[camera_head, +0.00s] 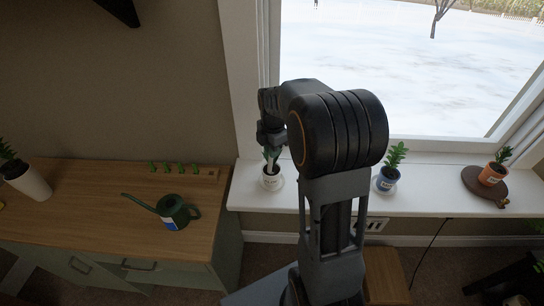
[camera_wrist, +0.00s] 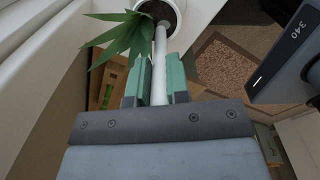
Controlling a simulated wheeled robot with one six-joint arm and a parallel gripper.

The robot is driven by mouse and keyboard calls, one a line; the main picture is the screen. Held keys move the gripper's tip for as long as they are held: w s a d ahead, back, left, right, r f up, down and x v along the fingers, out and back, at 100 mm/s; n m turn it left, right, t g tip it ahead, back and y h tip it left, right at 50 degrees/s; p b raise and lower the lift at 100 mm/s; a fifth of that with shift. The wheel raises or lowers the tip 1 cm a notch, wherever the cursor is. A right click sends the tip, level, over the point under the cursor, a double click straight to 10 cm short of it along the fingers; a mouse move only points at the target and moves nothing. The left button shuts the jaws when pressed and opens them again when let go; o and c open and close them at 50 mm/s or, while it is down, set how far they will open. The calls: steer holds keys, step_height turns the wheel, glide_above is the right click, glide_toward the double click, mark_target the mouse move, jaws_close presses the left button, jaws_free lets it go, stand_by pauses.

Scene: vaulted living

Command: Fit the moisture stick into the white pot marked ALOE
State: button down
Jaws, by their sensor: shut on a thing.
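A white pot (camera_head: 270,183) with dark lettering stands on a saucer at the left end of the windowsill. My gripper (camera_head: 270,148) is just above it, pointing down. In the wrist view my gripper (camera_wrist: 157,62) is shut on the white moisture stick (camera_wrist: 160,75), between its green finger pads. The stick's far end reaches toward the dark soil in the white pot (camera_wrist: 178,18); I cannot tell whether it touches the soil. Green pointed leaves (camera_wrist: 122,35) lie to the left of the stick, close to it.
A green watering can (camera_head: 176,213), a wooden block (camera_head: 208,173) with several green-topped pieces and a white planter (camera_head: 28,183) are on the cabinet.

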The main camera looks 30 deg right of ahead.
steer(key=shift+s+a+f, duration=0.1)
steer(key=shift+s+f, duration=0.1)
steer(key=shift+f, duration=0.25)
steer(key=shift+s+a+f, duration=0.1)
steer(key=shift+s+f, duration=0.1)
steer(key=shift+f, duration=0.2)
steer(key=c, duration=1.1)
jaws_free()
steer(key=r, duration=1)
steer(key=shift+w+r, duration=0.35)
steer(key=shift+r, duration=0.05)
steer(key=shift+d+r, duration=0.1)
steer(key=shift+r, duration=0.7)
steer(key=shift+p, duration=0.3)
steer(key=shift+o, duration=0.4)
